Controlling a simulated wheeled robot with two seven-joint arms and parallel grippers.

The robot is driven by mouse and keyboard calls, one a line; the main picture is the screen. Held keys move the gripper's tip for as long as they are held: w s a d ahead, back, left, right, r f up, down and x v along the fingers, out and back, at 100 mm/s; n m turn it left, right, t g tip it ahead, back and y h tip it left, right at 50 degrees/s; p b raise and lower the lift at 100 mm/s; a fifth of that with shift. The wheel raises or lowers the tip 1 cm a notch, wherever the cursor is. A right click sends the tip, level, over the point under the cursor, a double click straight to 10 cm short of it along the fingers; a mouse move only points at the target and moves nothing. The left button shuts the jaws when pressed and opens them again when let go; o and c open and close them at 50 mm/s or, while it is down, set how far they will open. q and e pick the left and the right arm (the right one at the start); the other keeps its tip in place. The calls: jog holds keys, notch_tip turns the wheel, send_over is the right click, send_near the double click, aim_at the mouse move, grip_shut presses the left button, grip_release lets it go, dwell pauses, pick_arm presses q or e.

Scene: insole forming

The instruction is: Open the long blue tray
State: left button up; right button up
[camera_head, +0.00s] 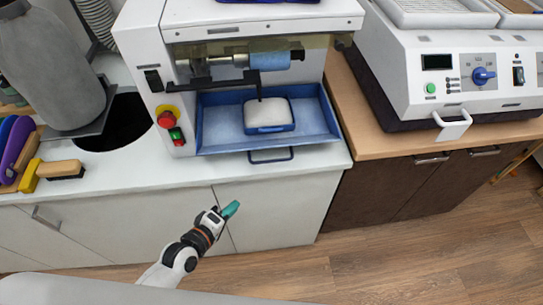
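The long blue tray (316,122) sits in the opening of the white machine at the top centre. A small dark blue holder with a white pad (268,114) is in it. The tray's dark loop handle (270,158) sticks out at its front edge, over the counter. My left gripper (231,210) has teal fingertips and is in front of the white cabinet, below and left of the handle, apart from it. The fingertips overlap in this view, so their opening is unclear. Nothing shows between them. My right gripper is not in view.
The white machine (142,40) has a red and a green button left of the tray. A second machine (450,80) with a blue knob stands on the wooden counter at right. Brushes (55,169) lie at left beside a dark round hole (118,122). The wooden floor (420,260) is clear.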

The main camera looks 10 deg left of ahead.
aim_at(272, 161)
pick_arm(q)
jog(key=d+r+n+t+h, duration=0.2)
jog(key=d+r+n+h, duration=0.15)
jog(key=r, duration=0.95)
jog(key=shift+m+y, duration=0.35)
jog(key=shift+m, duration=0.1)
jog(key=p+x, duration=0.1)
jog(key=x, duration=0.5)
jog(key=p+x, duration=0.1)
jog(key=x, duration=0.5)
jog(key=shift+d+f, duration=0.15)
jog(key=shift+d, duration=0.2)
grip_shut()
